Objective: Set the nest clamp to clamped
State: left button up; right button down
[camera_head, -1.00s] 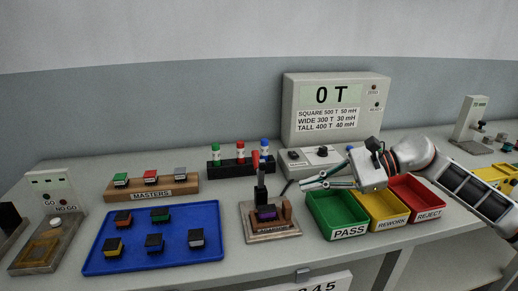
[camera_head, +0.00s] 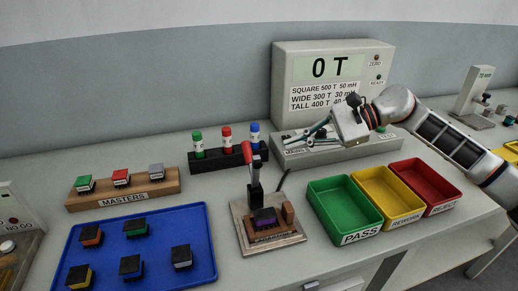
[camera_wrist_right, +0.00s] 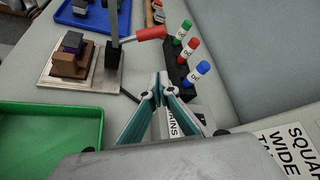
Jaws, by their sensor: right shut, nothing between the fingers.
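The nest clamp (camera_head: 254,190) stands on the nest's base plate (camera_head: 243,231). Its lever is raised, with a red handle (camera_head: 250,152) at the top. A dark block with purple (camera_head: 263,216) sits in the brown nest. In the right wrist view the red handle (camera_wrist_right: 150,34) points right from the upright lever, beyond my fingertips. My right gripper (camera_head: 316,134) is shut and empty, to the right of the handle and apart from it, in front of the meter. Its closed fingertips show in the wrist view (camera_wrist_right: 160,80). My left gripper is not in view.
The green PASS bin (camera_head: 318,205), yellow bin (camera_head: 361,184) and red bin (camera_head: 448,200) stand right of the nest. A black rack (camera_head: 215,161) with several capped tubes is behind the clamp. A blue tray (camera_head: 205,248) of connectors lies left. The meter (camera_head: 283,85) stands behind.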

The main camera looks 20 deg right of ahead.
aim_at(250, 157)
jog(key=x, duration=1)
jog(key=shift+w+a+p, duration=0.1)
jog(key=shift+a+p, duration=0.1)
jog(key=shift+p, duration=0.15)
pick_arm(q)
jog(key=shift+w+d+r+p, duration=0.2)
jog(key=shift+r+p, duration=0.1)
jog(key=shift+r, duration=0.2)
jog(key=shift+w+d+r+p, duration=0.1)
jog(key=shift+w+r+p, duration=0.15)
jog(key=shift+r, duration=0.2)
pick_arm(e)
jog(key=s+r, duration=0.2)
jog(key=r, duration=0.1)
jog(key=shift+s+a+r, duration=0.1)
jog(key=shift+a, duration=0.1)
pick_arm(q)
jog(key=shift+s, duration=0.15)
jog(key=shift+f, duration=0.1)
